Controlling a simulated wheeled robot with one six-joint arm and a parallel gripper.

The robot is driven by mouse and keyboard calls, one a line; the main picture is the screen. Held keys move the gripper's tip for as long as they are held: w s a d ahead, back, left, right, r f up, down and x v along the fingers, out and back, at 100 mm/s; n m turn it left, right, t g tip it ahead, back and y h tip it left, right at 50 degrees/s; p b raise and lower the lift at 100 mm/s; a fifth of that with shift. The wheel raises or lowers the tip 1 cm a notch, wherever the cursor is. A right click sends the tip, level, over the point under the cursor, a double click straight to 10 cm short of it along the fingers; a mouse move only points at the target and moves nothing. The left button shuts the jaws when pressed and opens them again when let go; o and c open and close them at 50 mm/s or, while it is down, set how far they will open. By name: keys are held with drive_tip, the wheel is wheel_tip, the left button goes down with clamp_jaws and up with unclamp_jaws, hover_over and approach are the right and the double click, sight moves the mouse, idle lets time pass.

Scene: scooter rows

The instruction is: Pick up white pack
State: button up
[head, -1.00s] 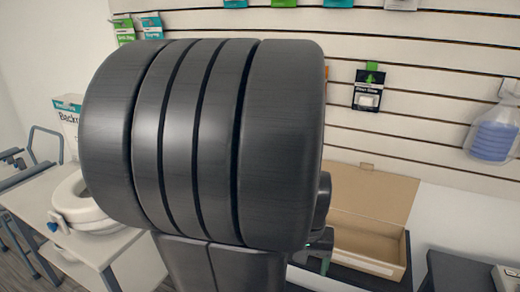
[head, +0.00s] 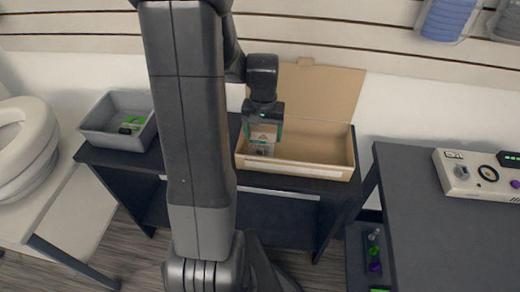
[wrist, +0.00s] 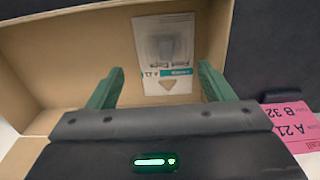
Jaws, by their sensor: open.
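The white pack (head: 262,141) is a flat white packet with a teal stripe, inside the open cardboard box (head: 310,170) at its left end. In the wrist view the pack (wrist: 165,42) lies ahead of the fingertips, against the box's inside. My gripper (head: 263,128) is over the left part of the box, with its green fingers apart. In the wrist view my gripper (wrist: 158,82) is open and empty, its fingers to either side of the pack's lower part. I cannot tell how far the fingertips are from the pack.
The box stands on a dark table with its lid raised behind. A grey bin (head: 118,120) with green items is left of it. A dark table (head: 430,200) with a white device (head: 475,177) is at right. A pink label (wrist: 292,125) shows beside the box in the wrist view.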

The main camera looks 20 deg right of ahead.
sight(260, 145)
drive_tip(key=shift+w+a+f, duration=0.15)
drive_tip(key=shift+f, duration=1.35)
drive_tip(key=shift+w+a+f, duration=0.15)
drive_tip(key=shift+f, duration=1.3)
drive_tip(key=shift+c, duration=0.2)
drive_tip(key=c, duration=1)
